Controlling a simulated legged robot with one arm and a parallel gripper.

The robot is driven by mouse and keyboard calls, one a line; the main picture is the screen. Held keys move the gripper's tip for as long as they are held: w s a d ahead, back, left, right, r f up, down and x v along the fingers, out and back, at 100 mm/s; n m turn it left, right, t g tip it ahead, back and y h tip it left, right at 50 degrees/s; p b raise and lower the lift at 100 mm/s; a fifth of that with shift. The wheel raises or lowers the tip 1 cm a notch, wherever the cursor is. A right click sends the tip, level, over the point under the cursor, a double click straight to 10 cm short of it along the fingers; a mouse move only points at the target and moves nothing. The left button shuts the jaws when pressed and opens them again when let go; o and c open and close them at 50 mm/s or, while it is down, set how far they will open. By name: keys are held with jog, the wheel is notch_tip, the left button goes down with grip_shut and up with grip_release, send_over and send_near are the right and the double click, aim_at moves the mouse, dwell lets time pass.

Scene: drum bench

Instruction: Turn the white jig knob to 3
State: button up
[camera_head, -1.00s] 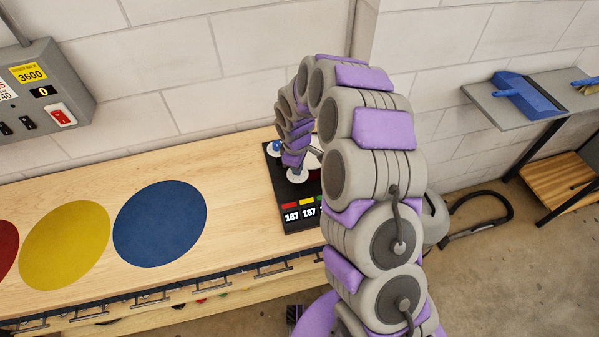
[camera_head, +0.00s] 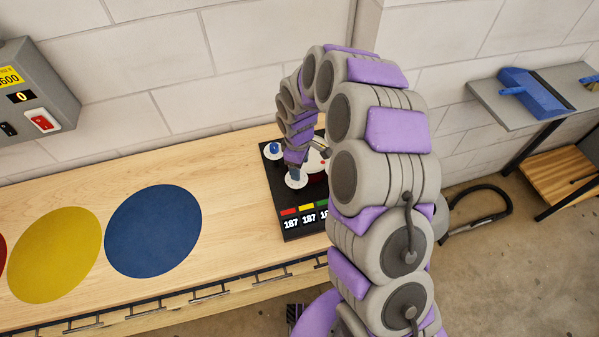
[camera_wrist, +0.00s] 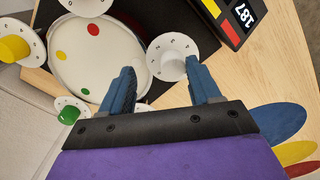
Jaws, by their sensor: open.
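In the wrist view, a white numbered dial with a pale centre knob (camera_wrist: 172,57) sits on the black jig (camera_wrist: 190,22). My gripper (camera_wrist: 162,78) is open, its two blue fingers apart, with this dial just beyond and between the tips, nearer the right finger. I see no contact. The knob's setting is too small to read. In the head view my gripper (camera_head: 296,165) points down over a white dial (camera_head: 297,179) at the front left of the jig (camera_head: 285,215), partly covering it.
In the wrist view, a yellow knob (camera_wrist: 12,48), a green knob (camera_wrist: 70,113) and another white dial (camera_wrist: 88,4) surround a round white plate (camera_wrist: 95,60) with coloured dots. A grey switch box (camera_head: 40,85) is at left.

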jog(key=shift+a+r, duration=0.1)
jog(key=shift+r, duration=0.65)
jog(key=s+r+t+p, duration=0.1)
jog(key=s+r, duration=0.3)
jog(key=r, duration=1.1)
jog(key=shift+a+r, duration=0.35)
jog(key=shift+a, duration=0.1)
jog(key=shift+a, duration=0.3)
jog(key=s+d+m+g+b, duration=0.1)
jog(key=s+d+m, duration=0.3)
jog(key=s, duration=0.5)
jog(key=s+d+m+g+b, duration=0.1)
jog(key=s+d+m+b, duration=0.2)
jog(key=s, duration=0.7)
jog(key=s+d+m+b, duration=0.2)
jog(key=s+d+m, duration=0.4)
jog(key=s+d, duration=0.2)
jog(key=shift+s+f+m+g, duration=0.25)
jog(key=shift+s+m+g, duration=0.15)
jog(key=shift+s, duration=0.65)
